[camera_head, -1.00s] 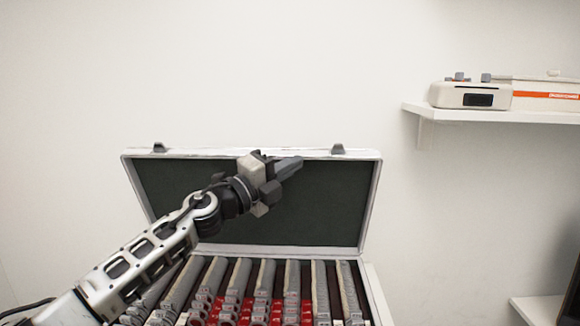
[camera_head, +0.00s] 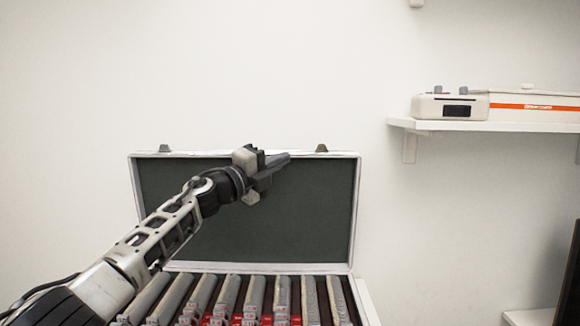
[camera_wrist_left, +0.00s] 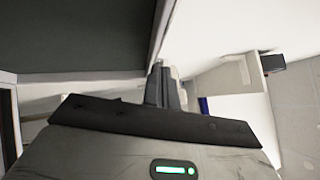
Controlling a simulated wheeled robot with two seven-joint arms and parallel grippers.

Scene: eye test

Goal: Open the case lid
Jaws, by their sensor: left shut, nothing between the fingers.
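The case lid (camera_head: 300,215) stands raised behind the case, its dark green inner face toward me, with a pale frame and two latches on its top edge. The case body (camera_head: 365,300) is below it, with several grey-and-red lens-like pieces in rows. My left gripper (camera_head: 284,160) is shut and empty, in front of the lid's upper part. Whether it touches the lid cannot be told. In the left wrist view the shut fingers (camera_wrist_left: 162,82) point at the lid's frame edge, with the dark lid panel (camera_wrist_left: 75,35) at upper left. My right gripper is not in view.
A white wall shelf (camera_head: 490,126) at the right holds a cream device with an orange stripe (camera_head: 450,107). Another shelf (camera_head: 530,317) shows low at the right, beside a dark object (camera_head: 570,285). The wall above the lid is bare.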

